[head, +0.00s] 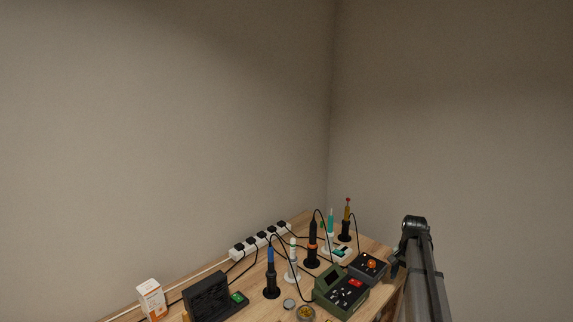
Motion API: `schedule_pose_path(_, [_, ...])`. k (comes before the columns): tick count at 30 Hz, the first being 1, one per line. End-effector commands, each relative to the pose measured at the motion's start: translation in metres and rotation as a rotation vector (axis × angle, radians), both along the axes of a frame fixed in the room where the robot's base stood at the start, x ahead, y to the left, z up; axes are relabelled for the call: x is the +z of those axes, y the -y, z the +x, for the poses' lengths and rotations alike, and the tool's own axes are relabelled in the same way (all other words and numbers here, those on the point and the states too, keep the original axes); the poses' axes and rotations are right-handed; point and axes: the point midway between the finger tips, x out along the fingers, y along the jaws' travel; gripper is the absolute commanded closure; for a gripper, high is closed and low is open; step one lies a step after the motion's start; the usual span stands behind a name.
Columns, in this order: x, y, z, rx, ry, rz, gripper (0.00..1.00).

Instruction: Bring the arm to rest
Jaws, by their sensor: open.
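The orange knob (371,264) sits on top of a small dark box (376,274) at the right end of the workbench. The knob's setting and any low mark are too small to read. My gripper (393,269) is small and dark, hanging from my arm just right of the box. It is open, and nothing shows between its fingers. It appears apart from the knob. My arm's grey link partly hides the area behind it.
A green unit (342,292) with a red switch stands left of the dark box. Several soldering-iron-like tools stand upright in holders behind, with loose cables. A white power strip (261,242) lies along the wall. A black device (206,295) and a white box (151,299) stand further left.

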Motion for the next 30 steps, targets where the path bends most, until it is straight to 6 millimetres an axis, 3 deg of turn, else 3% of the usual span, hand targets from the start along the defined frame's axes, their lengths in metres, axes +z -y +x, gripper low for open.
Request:
schedule_pose_path(1, [-0.021, 0.006, -0.02, -0.006, -0.011, -0.002, 0.44])
schedule_pose_path(5, [-0.065, 0.018, -0.052, -0.007, -0.029, -0.01, 0.44])
schedule_pose_path(11, [-0.129, 0.014, -0.099, 0.025, -0.069, -0.01, 0.44])
schedule_pose_path(17, [-0.188, -0.014, -0.141, 0.095, -0.122, 0.008, 0.44])
schedule_pose_path(30, [-0.295, -0.107, -0.239, 0.32, -0.257, 0.077, 0.44])
